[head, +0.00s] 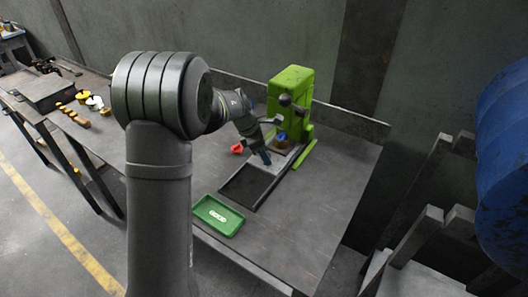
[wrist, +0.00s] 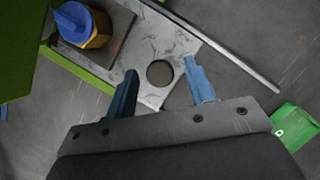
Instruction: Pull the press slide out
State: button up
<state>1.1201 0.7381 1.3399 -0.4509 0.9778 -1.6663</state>
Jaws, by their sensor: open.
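The green press (head: 290,92) stands on the bench, right of centre in the head view. Its slide (head: 284,161), a light grey metal plate, lies at the press's foot; in the wrist view the slide (wrist: 147,38) has a round dark hole near its end. A blue-topped, yellowish piece (wrist: 82,24) sits on a darker square on the slide, and it also shows under the press (head: 281,137). My gripper (head: 264,156) is over the slide's outer end. In the wrist view my gripper (wrist: 160,66) is open, its blue fingers on either side of the hole. Contact cannot be told.
A dark framed bed (head: 247,187) extends from the slide toward the front. A green tray (head: 218,216) is near the bench's front edge. A red object (head: 237,148) lies left of the slide. Bare bench top is to the right.

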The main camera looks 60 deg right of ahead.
grip_shut()
jog(key=a, duration=1.2)
jog(key=shift+a, duration=0.35)
grip_release()
jog(key=v, duration=1.7)
jog(key=shift+r, duration=0.25)
jog(key=shift+f, duration=0.15)
